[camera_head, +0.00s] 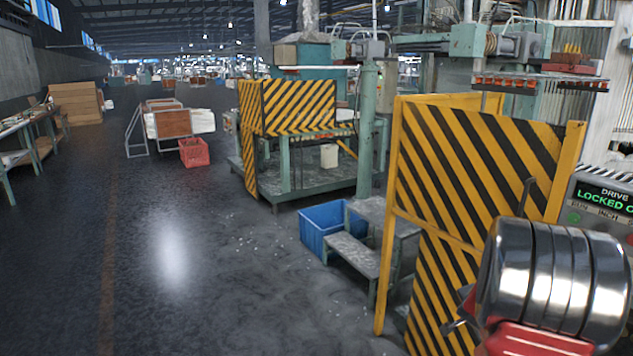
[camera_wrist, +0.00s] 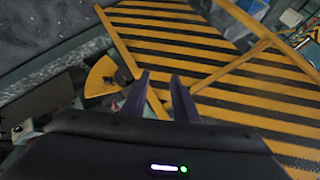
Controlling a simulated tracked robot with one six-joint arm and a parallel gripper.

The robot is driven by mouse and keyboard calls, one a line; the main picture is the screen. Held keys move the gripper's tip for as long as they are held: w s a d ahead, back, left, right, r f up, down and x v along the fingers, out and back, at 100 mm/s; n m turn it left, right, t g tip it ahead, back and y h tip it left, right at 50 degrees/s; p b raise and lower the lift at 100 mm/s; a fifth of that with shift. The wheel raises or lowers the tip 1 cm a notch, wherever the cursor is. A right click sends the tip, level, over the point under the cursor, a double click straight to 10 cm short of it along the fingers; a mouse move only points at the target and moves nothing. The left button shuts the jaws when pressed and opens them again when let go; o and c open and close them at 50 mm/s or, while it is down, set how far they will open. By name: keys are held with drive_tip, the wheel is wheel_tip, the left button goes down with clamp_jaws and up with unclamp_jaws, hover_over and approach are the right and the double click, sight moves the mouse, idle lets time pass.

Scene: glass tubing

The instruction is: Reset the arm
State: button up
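My gripper (camera_wrist: 160,84) shows in the wrist view as two dark fingers with a gap between them. It is open, and nothing is held between the fingers. Beyond the fingertips is a yellow-and-black striped guard panel (camera_wrist: 215,75) in a yellow frame. In the head view I cannot make out the gripper's fingers. A shiny ribbed metal cylinder with red parts fills the lower right corner there, in front of the striped guard (camera_head: 480,160).
A control panel (camera_head: 603,200) at the right edge reads "DRIVE LOCKED". A blue bin (camera_head: 322,226) and metal steps (camera_head: 352,256) stand left of the guard. A red crate (camera_head: 195,153) is farther back.

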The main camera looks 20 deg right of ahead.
drive_tip(key=s+a+r+n+y, duration=0.1)
drive_tip(key=a+r+n+y, duration=0.15)
drive_tip(key=a, duration=0.55)
drive_tip(key=a+r+n+g+y, duration=0.1)
drive_tip(key=a+n, duration=0.3)
drive_tip(key=a, duration=0.5)
drive_tip(key=s+a+r+n+y, duration=0.15)
drive_tip(key=a+n, duration=0.25)
drive_tip(key=a, duration=0.4)
drive_tip(key=s+a+r+n+y, duration=0.1)
drive_tip(key=s+a+r+n, duration=0.2)
drive_tip(key=a, duration=0.5)
drive_tip(key=s+a+r+n, duration=0.4)
drive_tip(key=s+a, duration=0.1)
drive_tip(key=a, duration=0.4)
drive_tip(key=s+a+r+n+y, duration=0.1)
drive_tip(key=s+a+r+n, duration=0.2)
drive_tip(key=a, duration=0.6)
drive_tip(key=shift+s+a+r+t+y, duration=0.2)
drive_tip(key=shift+s+r+t+y, duration=0.15)
drive_tip(key=shift+s+r, duration=0.4)
drive_tip(key=shift+s+n, duration=0.1)
drive_tip(key=shift+n, duration=0.15)
